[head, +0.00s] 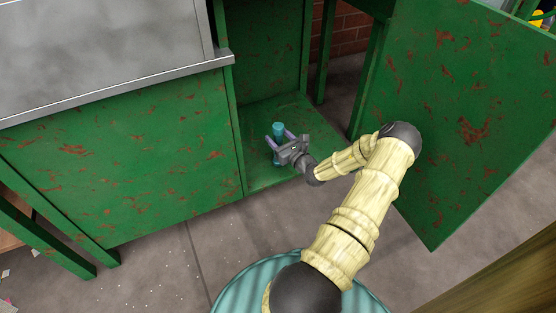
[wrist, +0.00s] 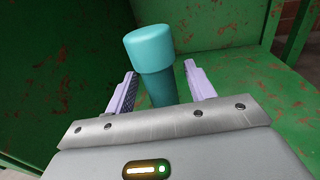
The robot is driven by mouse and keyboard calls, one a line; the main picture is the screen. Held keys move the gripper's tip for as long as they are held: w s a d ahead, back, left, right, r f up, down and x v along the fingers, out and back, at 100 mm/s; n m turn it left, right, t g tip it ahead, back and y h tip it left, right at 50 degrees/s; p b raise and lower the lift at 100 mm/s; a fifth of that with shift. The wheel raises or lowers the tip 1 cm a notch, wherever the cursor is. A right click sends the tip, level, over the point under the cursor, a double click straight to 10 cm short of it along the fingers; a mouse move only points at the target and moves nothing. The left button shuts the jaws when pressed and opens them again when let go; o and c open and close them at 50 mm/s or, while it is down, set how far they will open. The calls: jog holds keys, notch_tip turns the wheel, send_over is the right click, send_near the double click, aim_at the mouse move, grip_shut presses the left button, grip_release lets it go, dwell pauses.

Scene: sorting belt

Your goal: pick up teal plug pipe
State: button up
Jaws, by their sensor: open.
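The teal plug pipe (head: 278,128) stands upright on the floor of the green cabinet compartment. In the wrist view the plug pipe (wrist: 150,50) shows a wide round cap over a narrower, darker body. My gripper (head: 281,139) is open, with its two pale purple fingers on either side of the pipe. In the wrist view the gripper (wrist: 163,80) has the pipe's body between its fingers, with a visible gap to the right finger. The pipe's lower end is hidden behind the gripper body.
The rusty green cabinet (head: 140,160) has side walls close around the compartment. Its open door (head: 455,110) stands to the right of my arm. A grey metal top (head: 100,50) overhangs at the left. The compartment floor (wrist: 285,95) is clear to the right of the pipe.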

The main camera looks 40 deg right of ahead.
jog(key=shift+w+r, duration=0.1)
jog(key=shift+w, duration=0.1)
dwell(0.4)
grip_shut()
